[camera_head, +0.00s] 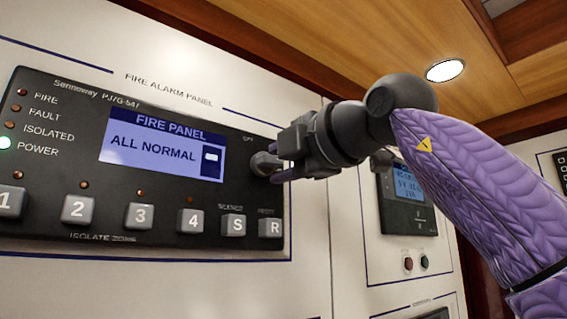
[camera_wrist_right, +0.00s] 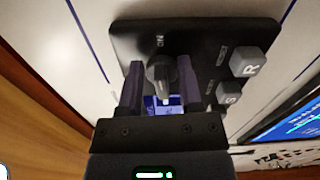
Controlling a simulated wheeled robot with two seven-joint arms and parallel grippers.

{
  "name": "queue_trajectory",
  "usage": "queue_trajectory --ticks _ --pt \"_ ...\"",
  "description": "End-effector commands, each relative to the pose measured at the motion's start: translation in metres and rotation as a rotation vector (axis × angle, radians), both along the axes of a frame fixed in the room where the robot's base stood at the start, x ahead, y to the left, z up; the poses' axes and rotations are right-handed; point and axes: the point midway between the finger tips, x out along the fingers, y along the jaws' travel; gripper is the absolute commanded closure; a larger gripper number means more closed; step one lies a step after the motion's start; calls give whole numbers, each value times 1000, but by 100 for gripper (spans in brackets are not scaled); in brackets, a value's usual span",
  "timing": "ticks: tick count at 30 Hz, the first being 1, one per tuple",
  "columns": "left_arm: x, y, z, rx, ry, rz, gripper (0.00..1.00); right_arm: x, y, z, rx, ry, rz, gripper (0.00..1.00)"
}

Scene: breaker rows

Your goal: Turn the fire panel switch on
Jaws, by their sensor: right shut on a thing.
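The fire panel (camera_head: 130,215) is a black box on a white wall at the left of the head view. The switch, a round grey knob (camera_head: 262,164), sits at the panel's right edge. My right gripper (camera_head: 276,168) is at the knob, coming from the right, and is shut on it. In the right wrist view the switch knob (camera_wrist_right: 163,76) lies between the two purple-grey fingers. The fingers partly hide the knob in the head view. My left gripper is not in view.
Numbered buttons (camera_head: 138,215) and the S button (camera_head: 233,225) and R button (camera_head: 270,227) line the panel's lower edge. A second panel (camera_head: 407,190) with a small screen is behind my right arm, with red and green buttons below it.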

Motion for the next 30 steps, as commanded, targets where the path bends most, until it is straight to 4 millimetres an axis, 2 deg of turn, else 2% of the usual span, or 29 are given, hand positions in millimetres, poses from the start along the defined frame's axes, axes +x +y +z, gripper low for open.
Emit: queue_trajectory --ticks 9,24,25,30 --pt "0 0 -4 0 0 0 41 0 1 -2 70 55 1 100" --pt "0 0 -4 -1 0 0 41 0 1 -2 81 62 1 100" --pt "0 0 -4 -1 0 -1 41 0 0 -2 81 62 1 48" --pt "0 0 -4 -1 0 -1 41 0 0 -2 81 62 0 47"
